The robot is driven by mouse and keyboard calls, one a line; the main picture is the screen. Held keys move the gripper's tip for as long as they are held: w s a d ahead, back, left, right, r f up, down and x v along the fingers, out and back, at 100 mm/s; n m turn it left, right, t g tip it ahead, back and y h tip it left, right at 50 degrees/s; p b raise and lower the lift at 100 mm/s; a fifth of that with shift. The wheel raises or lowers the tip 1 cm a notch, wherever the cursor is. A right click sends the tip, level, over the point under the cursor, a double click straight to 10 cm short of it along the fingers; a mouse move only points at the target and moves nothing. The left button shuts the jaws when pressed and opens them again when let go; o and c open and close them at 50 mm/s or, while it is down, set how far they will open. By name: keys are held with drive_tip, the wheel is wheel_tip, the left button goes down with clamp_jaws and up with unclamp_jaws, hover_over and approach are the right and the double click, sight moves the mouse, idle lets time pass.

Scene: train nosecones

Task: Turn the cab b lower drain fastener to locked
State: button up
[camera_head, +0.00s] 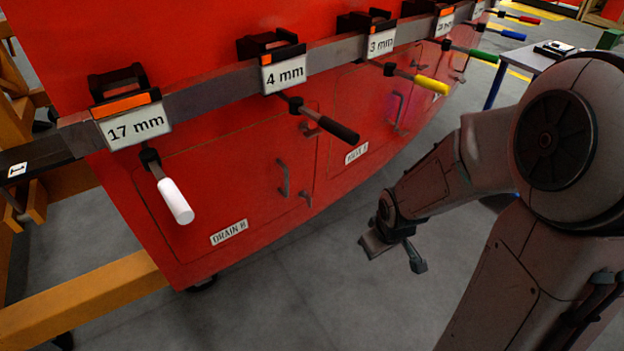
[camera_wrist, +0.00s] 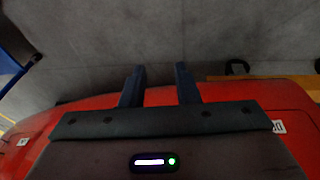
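The drain B panel (camera_head: 215,185) is a door outlined on the red nosecone, with a "DRAIN B" label (camera_head: 229,232) near its bottom edge. In the wrist view my gripper (camera_wrist: 160,85) shows two spread fingers with grey floor beyond.
A grey rail (camera_head: 215,94) crosses the nosecone, carrying tagged holders and hanging tools with white (camera_head: 175,201), black (camera_head: 338,128), yellow (camera_head: 430,84) and other coloured grips. An orange beam (camera_head: 85,300) lies at lower left. Open floor (camera_head: 290,300) lies below the nosecone.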

wheel_tip(320, 180, down, 9)
drive_tip(key=w+a+n+y+b, duration=0.2)
drive_tip(key=a+b, duration=0.1)
drive_tip(key=b, duration=0.1)
drive_tip(key=t+y+b, duration=0.9)
drive_tip(key=t+b, duration=0.2)
drive_tip(key=b, duration=0.3)
approach(311, 201)
drive_tip(key=shift+m, duration=0.4)
drive_tip(key=b+x, duration=0.3)
drive_tip(key=x, duration=0.8)
clamp_jaws()
